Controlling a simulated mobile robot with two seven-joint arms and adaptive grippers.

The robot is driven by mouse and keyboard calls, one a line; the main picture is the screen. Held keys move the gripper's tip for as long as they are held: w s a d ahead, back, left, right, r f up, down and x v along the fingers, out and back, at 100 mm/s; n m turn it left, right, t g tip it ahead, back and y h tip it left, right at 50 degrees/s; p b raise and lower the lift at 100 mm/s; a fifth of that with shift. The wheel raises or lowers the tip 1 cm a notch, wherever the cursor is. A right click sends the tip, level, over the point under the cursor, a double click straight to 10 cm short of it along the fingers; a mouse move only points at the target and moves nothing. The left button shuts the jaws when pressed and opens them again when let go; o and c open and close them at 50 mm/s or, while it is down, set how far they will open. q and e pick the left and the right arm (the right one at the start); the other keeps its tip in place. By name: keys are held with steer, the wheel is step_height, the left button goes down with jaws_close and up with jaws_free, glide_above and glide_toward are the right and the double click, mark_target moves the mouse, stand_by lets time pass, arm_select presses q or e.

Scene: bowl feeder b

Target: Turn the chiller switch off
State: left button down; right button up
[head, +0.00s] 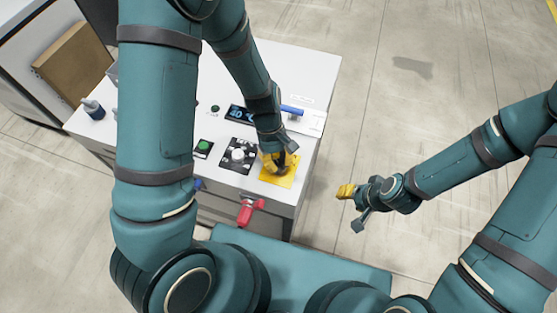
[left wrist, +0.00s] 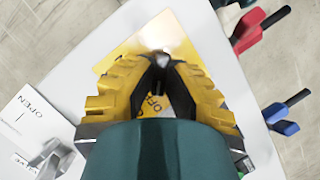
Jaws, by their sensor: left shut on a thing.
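The switch's yellow plate (head: 281,181) lies on top of the white cabinet, near its front right corner. In the left wrist view the plate (left wrist: 112,55) carries printed "OFF" lettering between my fingers. My left gripper (head: 281,163) is over the plate, its fingertips (left wrist: 160,60) closed on the small grey switch lever (left wrist: 163,55). The fingers hide most of the lever, so its exact angle cannot be told. My right gripper (head: 352,208) is open and empty, right of the cabinet above the floor.
A dial panel (head: 232,164), green button (head: 203,146) and blue-digit display (head: 236,114) are left of the plate. A blue-handled valve (head: 292,110) lies behind. Red (head: 248,211) and blue (head: 199,184) handles stick out at the front. Floor to the right is clear.

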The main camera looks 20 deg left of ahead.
arm_select(q)
steer(key=c, duration=1)
jaws_free()
steer(key=v, duration=1.2)
steer(key=shift+s, duration=0.15)
